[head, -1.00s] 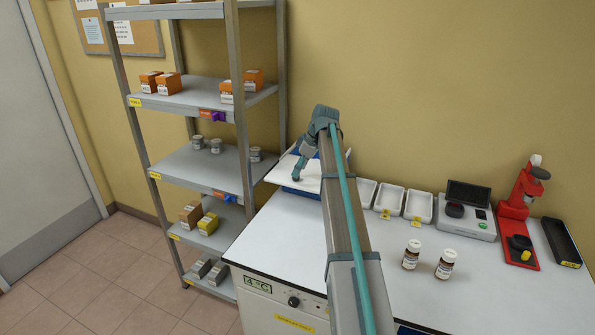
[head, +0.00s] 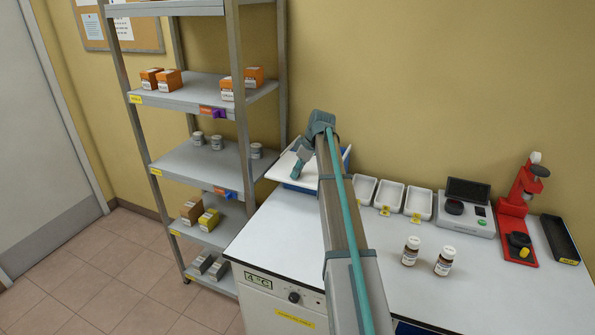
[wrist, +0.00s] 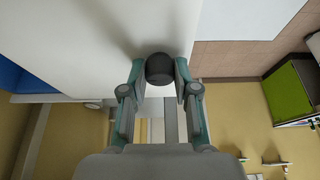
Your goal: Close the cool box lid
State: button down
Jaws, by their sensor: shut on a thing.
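The cool box (head: 300,188) is a blue box at the back left of the white counter, largely hidden by my arm. Its white lid (head: 280,171) sits tilted over it, with blue showing below and beside it. My gripper (head: 296,175) is at the lid. In the wrist view, my gripper (wrist: 161,78) is shut on a dark round knob (wrist: 160,68) that stands on the white lid surface (wrist: 90,45). Blue of the box (wrist: 18,78) shows at that view's left edge. How far the lid is from the rim cannot be told.
A metal shelf rack (head: 240,130) with several boxes and jars stands left of the counter (head: 300,230). White trays (head: 388,197), two brown bottles (head: 411,252), a scale (head: 467,215) and a red instrument (head: 515,220) are to the right. The counter's front left is clear.

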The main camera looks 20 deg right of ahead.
jog(key=w+d+b, duration=0.2)
jog(key=w+d, duration=0.3)
jog(key=w+d+b, duration=0.1)
jog(key=w+d, duration=0.4)
jog(key=d, duration=0.1)
jog(key=shift+b, duration=0.4)
jog(key=shift+w+d+r, duration=0.1)
jog(key=shift+w+d, duration=0.15)
jog(key=shift+d, duration=0.1)
jog(key=c, duration=0.9)
grip_release()
jog(key=shift+w+d, duration=0.1)
jog(key=shift+o, duration=0.2)
